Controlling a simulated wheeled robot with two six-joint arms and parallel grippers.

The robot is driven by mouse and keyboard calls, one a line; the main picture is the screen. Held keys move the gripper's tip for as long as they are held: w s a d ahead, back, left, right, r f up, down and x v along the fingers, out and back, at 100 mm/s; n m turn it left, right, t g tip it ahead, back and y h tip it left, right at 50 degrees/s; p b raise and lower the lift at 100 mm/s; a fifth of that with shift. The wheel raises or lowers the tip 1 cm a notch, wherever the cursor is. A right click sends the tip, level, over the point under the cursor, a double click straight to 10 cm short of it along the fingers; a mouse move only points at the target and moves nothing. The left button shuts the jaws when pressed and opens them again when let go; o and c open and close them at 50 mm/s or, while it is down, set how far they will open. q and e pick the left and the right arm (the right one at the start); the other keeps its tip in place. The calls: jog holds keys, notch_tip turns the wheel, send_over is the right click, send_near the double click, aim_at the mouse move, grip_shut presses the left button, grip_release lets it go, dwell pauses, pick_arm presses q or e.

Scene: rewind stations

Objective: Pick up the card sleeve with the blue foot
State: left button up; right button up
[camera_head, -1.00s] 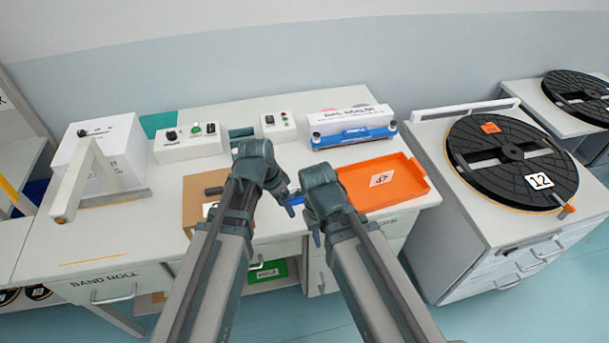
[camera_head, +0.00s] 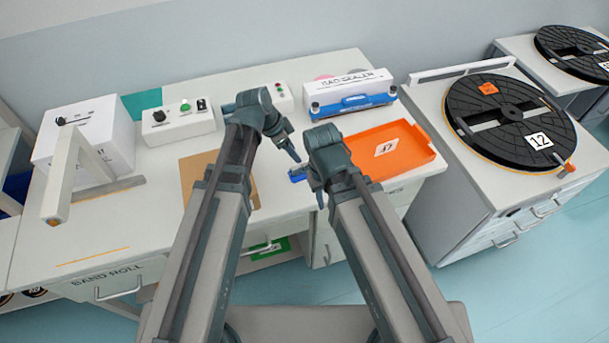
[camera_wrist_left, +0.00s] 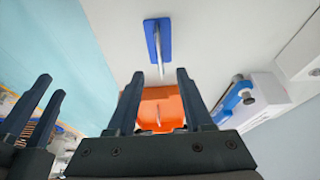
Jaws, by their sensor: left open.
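The card sleeve shows in the left wrist view as a blue foot (camera_wrist_left: 158,40) with a thin pale upright part on it. It stands on the white table, beyond my fingertips in that picture. In the head view only a bit of its blue foot (camera_head: 297,175) shows between my two grippers. My left gripper (camera_head: 292,152) is open and empty above the table near it; its spread fingers show in the left wrist view (camera_wrist_left: 160,90). My right gripper (camera_head: 318,195) is close by, at the table's front side; its finger gap is unclear. Its fingers are at the left wrist view's left edge.
An orange tray (camera_head: 424,154) lies just right of the sleeve. A blue and white bag sealer (camera_head: 352,102) stands behind it. A brown board (camera_head: 194,172) and control boxes (camera_head: 180,122) are to the left. A black reel (camera_head: 510,120) lies on the right cabinet.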

aim_at(305, 166)
pick_arm(q)
jog(key=b+x, duration=0.3)
jog(key=x, duration=0.2)
jog(key=shift+a, duration=0.1)
jog(key=shift+f+b, duration=0.1)
jog(key=shift+b, duration=0.25)
jog(key=b+x, duration=0.4)
jog(key=x, duration=0.1)
jog(key=shift+f+b, duration=0.1)
jog(key=shift+b, duration=0.25)
grip_shut()
